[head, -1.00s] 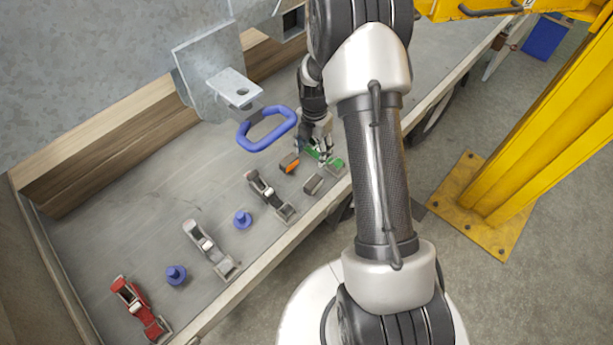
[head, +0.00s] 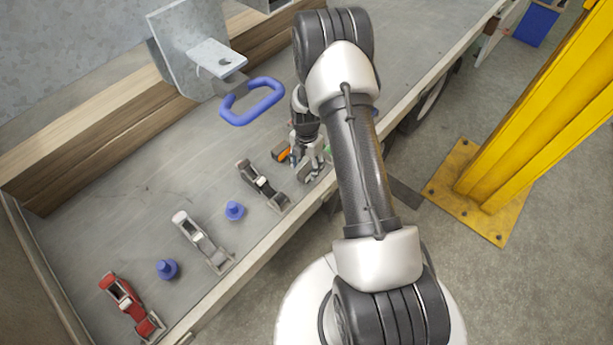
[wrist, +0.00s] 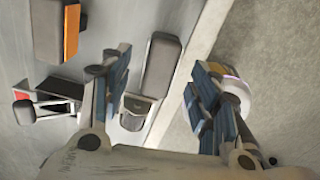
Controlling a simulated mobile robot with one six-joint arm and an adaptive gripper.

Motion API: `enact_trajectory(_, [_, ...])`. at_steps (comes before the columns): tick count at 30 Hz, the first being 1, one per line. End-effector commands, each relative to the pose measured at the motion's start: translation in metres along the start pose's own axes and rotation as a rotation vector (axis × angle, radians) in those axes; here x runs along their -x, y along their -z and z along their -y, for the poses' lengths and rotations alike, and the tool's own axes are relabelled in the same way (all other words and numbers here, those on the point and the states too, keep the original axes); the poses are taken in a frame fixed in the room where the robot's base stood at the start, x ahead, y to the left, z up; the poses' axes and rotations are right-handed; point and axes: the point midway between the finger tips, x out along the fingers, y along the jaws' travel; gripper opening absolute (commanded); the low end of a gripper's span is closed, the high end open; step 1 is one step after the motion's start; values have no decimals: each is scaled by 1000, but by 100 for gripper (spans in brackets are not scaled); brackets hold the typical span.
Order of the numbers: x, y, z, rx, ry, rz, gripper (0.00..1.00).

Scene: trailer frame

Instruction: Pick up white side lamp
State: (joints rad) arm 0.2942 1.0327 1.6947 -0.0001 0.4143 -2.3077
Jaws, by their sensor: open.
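A small grey block with a pale strip along one long side, which looks like the white side lamp (wrist: 164,66), lies on the trailer bed near its edge. In the wrist view it lies between the spread fingers of my gripper (wrist: 161,66), with the left finger beside its lower part. In the head view my gripper (head: 309,163) is low over the bed and partly hides the lamp. My gripper is open and holds nothing. Whether the fingers touch the lamp cannot be told. An orange side lamp (wrist: 70,30) lies to its left, apart from it.
A dark latch (head: 260,183), a grey-white latch (head: 200,240), a red latch (head: 130,307) and two blue knobs (head: 235,211) (head: 167,269) lie along the bed. A blue loop handle (head: 251,103) hangs near my arm. A yellow post (head: 540,125) stands right of the trailer.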

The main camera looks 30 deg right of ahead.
Motion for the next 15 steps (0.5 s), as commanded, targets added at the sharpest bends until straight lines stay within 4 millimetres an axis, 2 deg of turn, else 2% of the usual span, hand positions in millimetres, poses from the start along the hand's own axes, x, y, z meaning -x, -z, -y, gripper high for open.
enact_trajectory(1, [-12, 1, 1, 0, 2, -2, 56])
enact_trajectory(4, [-24, 0, 1, 0, 1, -1, 56])
enact_trajectory(11, [-25, 0, 0, 0, 0, 0, 56])
enact_trajectory(15, [-25, 0, 0, 0, 0, 0, 47])
